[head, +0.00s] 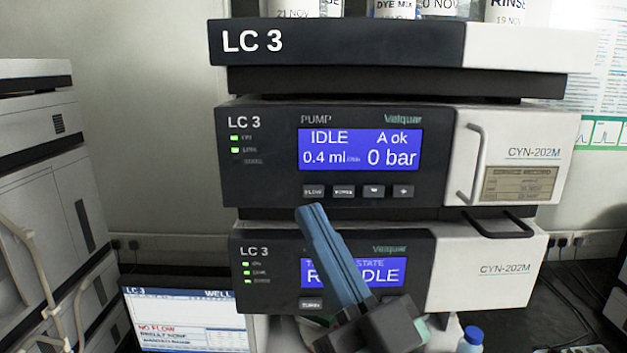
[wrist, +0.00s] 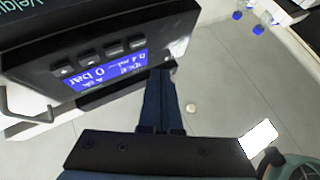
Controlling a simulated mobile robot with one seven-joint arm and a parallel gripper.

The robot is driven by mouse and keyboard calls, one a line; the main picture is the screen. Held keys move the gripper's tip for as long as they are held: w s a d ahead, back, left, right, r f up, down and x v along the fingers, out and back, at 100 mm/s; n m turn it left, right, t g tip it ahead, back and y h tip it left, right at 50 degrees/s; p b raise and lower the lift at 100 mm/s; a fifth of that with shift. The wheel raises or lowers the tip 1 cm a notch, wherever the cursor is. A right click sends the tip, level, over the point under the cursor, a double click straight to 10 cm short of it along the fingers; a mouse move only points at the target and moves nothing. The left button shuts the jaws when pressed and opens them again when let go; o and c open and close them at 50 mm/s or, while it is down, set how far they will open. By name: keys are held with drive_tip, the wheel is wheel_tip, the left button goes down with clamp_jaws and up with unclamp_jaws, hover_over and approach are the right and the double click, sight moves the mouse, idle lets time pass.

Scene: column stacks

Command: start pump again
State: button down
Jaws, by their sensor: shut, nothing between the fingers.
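The LC 3 pump (head: 440,120) is a dark-fronted box in the middle of the head view. Its blue display (head: 360,149) reads IDLE, A ok, 0.4 ml/min, 0 bar. Below it is a row of small buttons, the leftmost labelled FLOW (head: 314,191); the other labels are hard to read. My gripper (head: 311,212) is shut and empty, its tips just below the FLOW button in the picture. In the wrist view, the pump display (wrist: 105,72) shows upside down, and my gripper (wrist: 160,74) appears beside the panel. I cannot tell whether the tips touch it.
A second LC 3 module (head: 480,265) sits below, its display partly hidden by my gripper. A monitor (head: 187,318) at lower left shows NO FLOW. Labelled bottles (head: 395,8) stand on top. A blue-capped bottle (head: 471,340) is at lower right. Another stack (head: 40,170) stands left.

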sight(300, 176)
drive_tip(key=shift+w+b, duration=0.85)
drive_tip(key=shift+w, duration=0.65)
drive_tip(key=shift+w+b, duration=0.8)
drive_tip(key=shift+b, duration=0.2)
idle(1.3)
drive_tip(key=shift+s, duration=0.85)
drive_tip(key=shift+s, duration=0.1)
drive_tip(key=shift+s+b, duration=0.55)
drive_tip(key=shift+s, duration=1.85)
